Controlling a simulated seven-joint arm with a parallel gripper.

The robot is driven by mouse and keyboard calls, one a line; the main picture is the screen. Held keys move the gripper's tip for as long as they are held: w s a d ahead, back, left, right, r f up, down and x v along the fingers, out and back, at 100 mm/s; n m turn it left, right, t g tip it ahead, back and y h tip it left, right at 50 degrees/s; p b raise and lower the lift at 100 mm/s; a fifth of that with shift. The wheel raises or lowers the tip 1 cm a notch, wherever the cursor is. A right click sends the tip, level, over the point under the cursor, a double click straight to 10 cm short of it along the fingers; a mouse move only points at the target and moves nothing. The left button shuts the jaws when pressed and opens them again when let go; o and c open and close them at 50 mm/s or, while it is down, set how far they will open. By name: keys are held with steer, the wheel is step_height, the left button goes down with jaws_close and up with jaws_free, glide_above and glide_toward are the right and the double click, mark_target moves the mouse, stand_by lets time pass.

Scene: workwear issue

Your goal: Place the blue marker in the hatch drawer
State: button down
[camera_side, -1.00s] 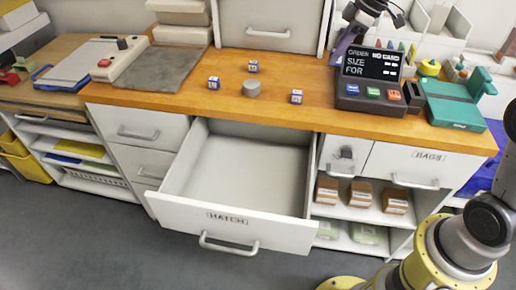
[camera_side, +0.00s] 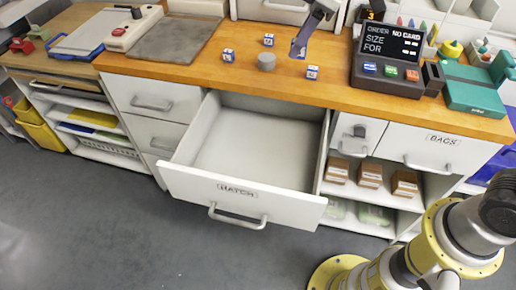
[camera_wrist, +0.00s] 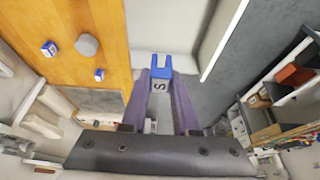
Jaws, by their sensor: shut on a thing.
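My gripper (camera_side: 298,47) has purple fingers and hangs above the back of the counter, left of the order display. In the wrist view, my gripper (camera_wrist: 160,85) is shut on a small blue-and-white block, the blue marker (camera_wrist: 161,72), with a dark letter on its white face. The marker is not clear in the side view. The hatch drawer (camera_side: 190,183) is pulled open below the counter, labelled HATCH on its front, and looks empty. Its pale inside (camera_wrist: 165,22) shows ahead of the fingertips in the wrist view.
Small blue-and-white cubes (camera_side: 228,56) and a grey round puck (camera_side: 266,62) sit on the wooden counter behind the drawer. The order display (camera_side: 388,60) and a teal box (camera_side: 472,92) stand at right. The closed BAGS drawer (camera_side: 430,148) is right of the open one.

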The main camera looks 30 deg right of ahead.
mark_target(279, 159)
steer(key=f, duration=3.5)
steer(key=shift+s+a+f, duration=0.15)
steer(key=shift+a+f, duration=0.15)
steer(key=shift+f, duration=0.15)
steer(key=c, duration=0.7)
jaws_free()
steer(key=shift+o, duration=0.2)
steer(key=shift+r, duration=0.35)
steer(key=v, duration=1.1)
steer(key=shift+s+r, duration=0.15)
steer(key=shift+r, duration=0.2)
